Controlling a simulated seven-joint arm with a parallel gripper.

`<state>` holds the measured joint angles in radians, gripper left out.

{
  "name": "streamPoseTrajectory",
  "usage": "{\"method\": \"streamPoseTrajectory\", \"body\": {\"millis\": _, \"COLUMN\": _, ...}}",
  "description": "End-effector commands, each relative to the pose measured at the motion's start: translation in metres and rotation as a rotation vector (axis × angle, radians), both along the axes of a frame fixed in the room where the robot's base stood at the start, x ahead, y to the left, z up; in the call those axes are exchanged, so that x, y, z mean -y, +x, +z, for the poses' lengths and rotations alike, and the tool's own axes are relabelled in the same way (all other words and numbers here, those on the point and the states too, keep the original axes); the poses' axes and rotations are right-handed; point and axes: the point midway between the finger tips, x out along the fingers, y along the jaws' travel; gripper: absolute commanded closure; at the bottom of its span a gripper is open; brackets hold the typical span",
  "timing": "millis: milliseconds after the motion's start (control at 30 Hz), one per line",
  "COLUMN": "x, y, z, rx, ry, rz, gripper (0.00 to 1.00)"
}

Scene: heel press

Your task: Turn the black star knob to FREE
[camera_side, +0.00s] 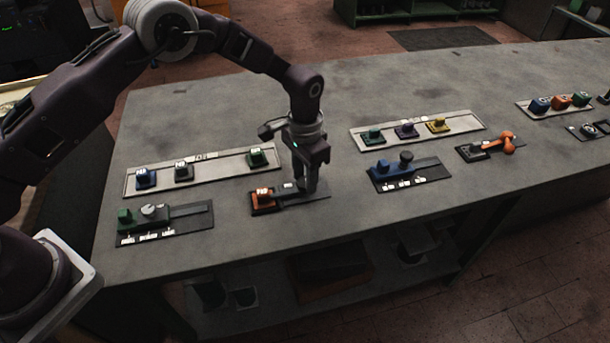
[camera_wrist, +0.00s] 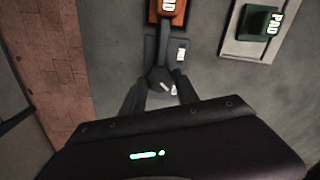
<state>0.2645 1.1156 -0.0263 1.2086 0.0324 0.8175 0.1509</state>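A dark knob (camera_wrist: 160,80) with a lobed outline and a pale mark on top sits on a black base plate (camera_side: 322,194), at the end of a dark bar from an orange block (camera_side: 264,197). The orange block also shows in the wrist view (camera_wrist: 168,12). My gripper (camera_side: 309,190) points down over this unit. In the wrist view my two fingers (camera_wrist: 160,92) stand on either side of the knob, close to it. I cannot tell whether they touch it. In the side view my fingers hide the knob. Small white labels (camera_wrist: 181,52) lie beside it, too small to read.
A pale rail (camera_side: 220,168) with blue, grey and green blocks lies behind. A green unit with a grey knob (camera_side: 148,211) is at left. A blue unit with a dark knob (camera_side: 406,158) and an orange-handled unit (camera_side: 507,143) are at right. Bare bench lies between.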

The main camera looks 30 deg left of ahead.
Motion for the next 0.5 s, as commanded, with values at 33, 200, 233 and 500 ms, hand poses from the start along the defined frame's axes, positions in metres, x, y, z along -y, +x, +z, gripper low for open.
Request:
{"method": "streamPoseTrajectory", "body": {"millis": 33, "x": 0.0000, "y": 0.0000, "z": 0.0001, "rx": 0.000, "ry": 0.000, "rz": 0.000, "gripper": 0.84}}
{"method": "streamPoseTrajectory", "body": {"millis": 200, "x": 0.0000, "y": -0.0001, "z": 0.0003, "rx": 0.000, "ry": 0.000, "rz": 0.000, "gripper": 1.00}}
{"method": "streamPoseTrajectory", "body": {"millis": 233, "x": 0.0000, "y": -0.0001, "z": 0.0003, "rx": 0.000, "ry": 0.000, "rz": 0.000, "gripper": 1.00}}
{"method": "streamPoseTrajectory", "body": {"millis": 500, "x": 0.0000, "y": -0.0001, "z": 0.0005, "rx": 0.000, "ry": 0.000, "rz": 0.015, "gripper": 1.00}}
